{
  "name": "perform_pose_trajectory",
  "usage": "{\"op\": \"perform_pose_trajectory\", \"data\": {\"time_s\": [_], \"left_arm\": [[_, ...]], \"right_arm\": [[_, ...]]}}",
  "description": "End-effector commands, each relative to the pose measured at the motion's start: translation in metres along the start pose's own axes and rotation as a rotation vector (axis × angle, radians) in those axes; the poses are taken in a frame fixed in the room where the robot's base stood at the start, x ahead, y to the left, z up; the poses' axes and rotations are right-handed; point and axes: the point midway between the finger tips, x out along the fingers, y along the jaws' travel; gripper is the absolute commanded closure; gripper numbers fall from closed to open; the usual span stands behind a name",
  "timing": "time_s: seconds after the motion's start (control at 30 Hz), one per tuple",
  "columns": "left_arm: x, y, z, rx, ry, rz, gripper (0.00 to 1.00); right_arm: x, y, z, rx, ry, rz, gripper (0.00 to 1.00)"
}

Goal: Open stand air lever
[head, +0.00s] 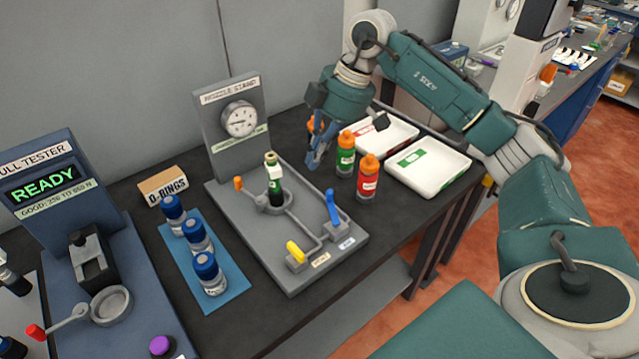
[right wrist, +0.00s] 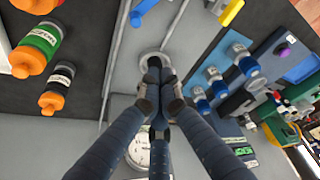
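The nozzle stand (head: 222,190) is a grey panel and plate with a round gauge. A blue lever (head: 332,208) and a yellow lever (head: 296,251) sit at its front; their small tags are too small to read. Both levers also show at the top of the right wrist view, blue (right wrist: 143,10) and yellow (right wrist: 232,12). A dark bottle with a green and white top (head: 274,182) stands upright in the stand's ring. My right gripper (head: 314,164) is behind and above the blue lever, apart from it. Its fingers look closed together and empty. My left gripper is out of view.
Green (head: 345,158) and red (head: 367,180) bottles with orange caps stand close beside my right gripper. White trays (head: 440,178) lie behind them. Blue-capped jars on a blue mat (head: 232,295), an O-rings box (head: 163,187) and the pull tester (head: 60,200) are left.

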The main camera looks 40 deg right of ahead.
Motion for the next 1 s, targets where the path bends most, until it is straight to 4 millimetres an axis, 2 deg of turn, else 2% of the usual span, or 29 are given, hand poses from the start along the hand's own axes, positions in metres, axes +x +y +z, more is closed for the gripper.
{"op": "perform_pose_trajectory", "data": {"time_s": [0.37, 0.53, 0.67, 1.0], "left_arm": [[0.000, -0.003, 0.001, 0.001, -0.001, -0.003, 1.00], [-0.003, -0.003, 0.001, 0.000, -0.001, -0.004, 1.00], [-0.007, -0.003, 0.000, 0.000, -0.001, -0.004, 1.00], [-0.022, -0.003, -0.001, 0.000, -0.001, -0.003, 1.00]], "right_arm": [[-0.003, 0.002, 0.004, 0.026, -0.013, 0.007, 1.00], [0.008, 0.001, 0.004, 0.025, -0.014, 0.003, 1.00], [0.029, 0.001, 0.004, 0.025, -0.015, 0.001, 1.00], [0.100, 0.001, 0.004, 0.025, -0.013, 0.001, 1.00]]}}
